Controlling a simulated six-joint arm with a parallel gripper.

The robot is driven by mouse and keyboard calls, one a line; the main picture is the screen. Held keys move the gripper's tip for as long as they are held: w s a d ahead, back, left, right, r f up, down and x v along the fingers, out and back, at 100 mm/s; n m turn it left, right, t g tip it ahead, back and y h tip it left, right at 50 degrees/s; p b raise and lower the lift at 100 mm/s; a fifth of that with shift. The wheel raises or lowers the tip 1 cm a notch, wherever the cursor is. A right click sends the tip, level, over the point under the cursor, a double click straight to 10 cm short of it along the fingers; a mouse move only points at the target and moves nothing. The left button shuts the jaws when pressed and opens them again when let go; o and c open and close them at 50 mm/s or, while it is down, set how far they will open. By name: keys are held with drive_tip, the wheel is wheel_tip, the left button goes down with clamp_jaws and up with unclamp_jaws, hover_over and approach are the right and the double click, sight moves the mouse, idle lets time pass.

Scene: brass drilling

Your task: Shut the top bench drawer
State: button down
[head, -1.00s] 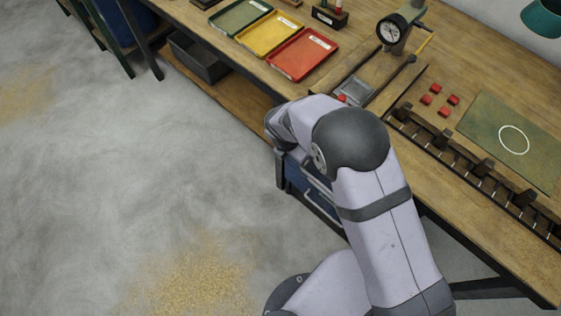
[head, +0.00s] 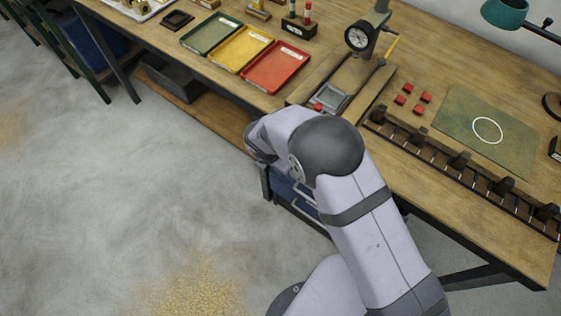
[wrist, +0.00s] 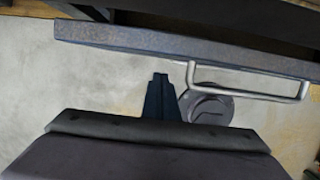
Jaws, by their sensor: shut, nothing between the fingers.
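The blue bench drawers (head: 290,192) sit under the front edge of the workbench, partly hidden behind my arm in the head view. In the wrist view a drawer front (wrist: 190,48) shows as a long grey-blue strip with a pale wire handle (wrist: 250,92) on its right half. I cannot tell how far the drawer stands out. My gripper (wrist: 160,78) is shut and empty, to the left of the handle and just short of the strip in the picture; no contact shows. In the head view my gripper is hidden behind my arm.
The wooden bench top (head: 420,60) carries green, yellow and red trays (head: 275,65), a dial gauge (head: 358,38), red blocks (head: 420,109) and a green mat (head: 490,130). A grey bin (head: 170,77) stands on the lower shelf.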

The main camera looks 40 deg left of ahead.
drive_tip(key=s+b+v, duration=0.1)
drive_tip(key=s+v, duration=0.1)
drive_tip(key=v, duration=0.8)
